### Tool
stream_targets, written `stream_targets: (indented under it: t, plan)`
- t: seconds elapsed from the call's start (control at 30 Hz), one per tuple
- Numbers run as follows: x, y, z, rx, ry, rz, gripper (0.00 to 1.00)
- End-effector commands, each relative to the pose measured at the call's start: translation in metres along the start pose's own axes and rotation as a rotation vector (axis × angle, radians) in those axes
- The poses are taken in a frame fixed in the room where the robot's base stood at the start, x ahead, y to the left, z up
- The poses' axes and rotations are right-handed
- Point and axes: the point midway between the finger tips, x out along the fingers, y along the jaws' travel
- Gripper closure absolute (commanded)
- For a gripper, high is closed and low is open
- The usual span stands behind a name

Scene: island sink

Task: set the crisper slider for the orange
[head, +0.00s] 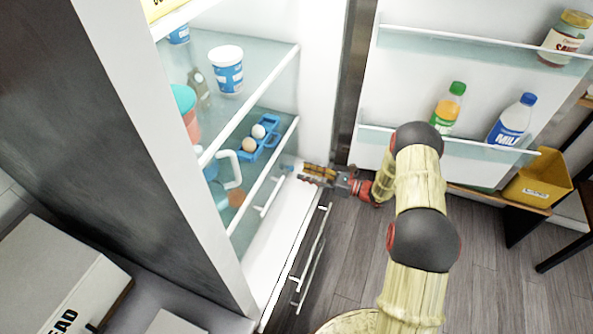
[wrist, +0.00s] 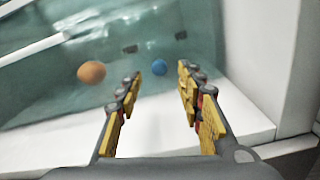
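The orange (wrist: 91,72) shows behind the clear greenish front of the fridge's lower compartment, left of my fingers in the wrist view. It also shows low in the fridge in the head view (head: 236,198). A small round blue knob (wrist: 159,67), which looks like the slider, sits on that front, beyond and between my fingertips. Two small dark marks lie above it, one on either side, too blurred to read. In the head view a blue spot (head: 287,168) shows just left of my fingertips. My gripper (wrist: 160,77) is open and empty; whether it touches the knob, I cannot tell.
The fridge door (head: 375,95) stands open on the right, with bottles on its shelves. A blue egg holder (head: 262,145) sits on the shelf above the compartment. A white ledge (wrist: 80,140) lies under my fingers, and a white wall (wrist: 265,60) rises to their right.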

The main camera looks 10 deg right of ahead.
Motion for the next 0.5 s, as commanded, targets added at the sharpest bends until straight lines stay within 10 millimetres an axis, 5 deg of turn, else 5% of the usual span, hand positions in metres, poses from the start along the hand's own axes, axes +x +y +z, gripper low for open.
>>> stream_targets:
  t: [0.2,0.5]
  plan:
    - [0.032,0.001,-0.002,0.0,0.001,0.003,0.63]
    - [0.045,0.001,0.0,0.0,0.001,0.001,0.63]
